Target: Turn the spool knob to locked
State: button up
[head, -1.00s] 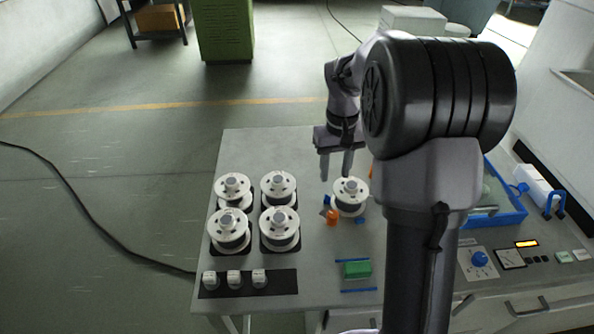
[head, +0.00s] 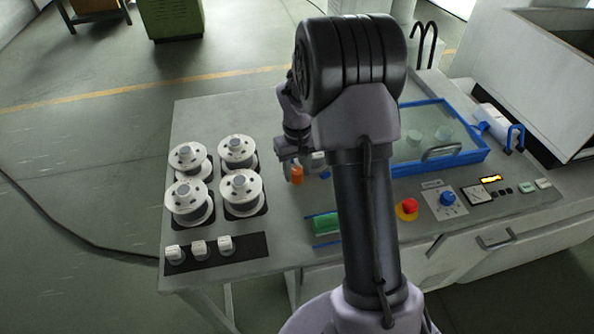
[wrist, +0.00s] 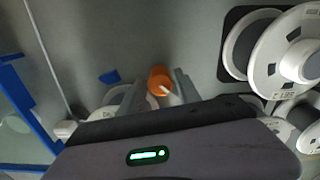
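An orange knob (head: 296,175) with a white pointer mark stands on the table beside a single white spool (head: 319,158), which is mostly hidden behind my arm. My gripper (head: 291,170) is down at this knob. In the wrist view the orange knob (wrist: 160,78) shows just beyond and between the two fingers (wrist: 161,92). The fingers are apart, and whether they touch the knob I cannot tell. The single spool (wrist: 114,98) is partly covered by my gripper's body. The locked mark is not readable.
Several white spools (head: 240,190) stand at the left, with a row of small white blocks (head: 199,248) in front. A green block (head: 326,223) lies near the front. A red button (head: 408,206), a blue dial (head: 447,198) and a blue-framed tray (head: 480,154) are at the right.

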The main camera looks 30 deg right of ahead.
grip_shut()
jog(key=m, duration=0.4)
jog(key=shift+b, duration=0.3)
jog(key=m, duration=0.4)
jog(key=shift+m+b, duration=0.3)
jog(key=shift+b, duration=0.1)
jog(key=m+b, duration=0.1)
jog(key=m, duration=0.4)
jog(key=shift+m+b, duration=0.65)
jog(key=shift+m, duration=1.45)
jog(key=shift+w, duration=0.1)
